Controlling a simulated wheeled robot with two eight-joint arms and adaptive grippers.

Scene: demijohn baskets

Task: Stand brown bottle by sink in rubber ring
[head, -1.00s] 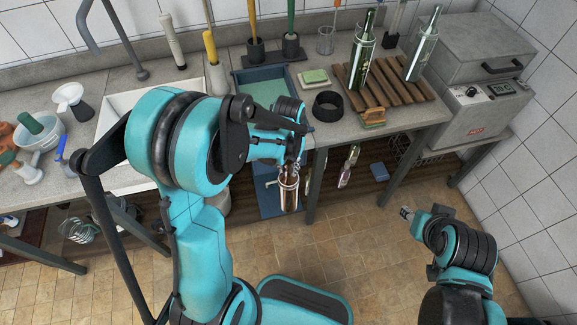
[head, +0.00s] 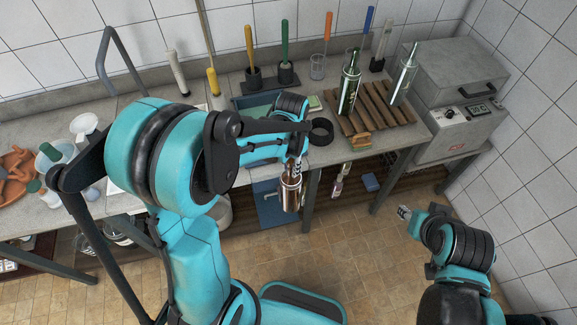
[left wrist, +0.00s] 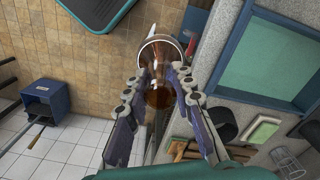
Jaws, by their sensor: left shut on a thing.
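My left gripper (head: 296,165) is shut on the brown bottle (head: 290,192), which hangs in front of the counter's front edge. In the left wrist view the bottle (left wrist: 160,95) shows between the two fingers of the left gripper (left wrist: 172,82), its round end facing the camera. The black rubber ring (head: 321,132) lies flat on the counter, behind and right of the bottle. It also shows in the left wrist view (left wrist: 221,122), right of the fingers. My right gripper (head: 405,213) is low at the right, over the floor; its jaws are too small to read.
A grey machine (head: 455,105) stands at right.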

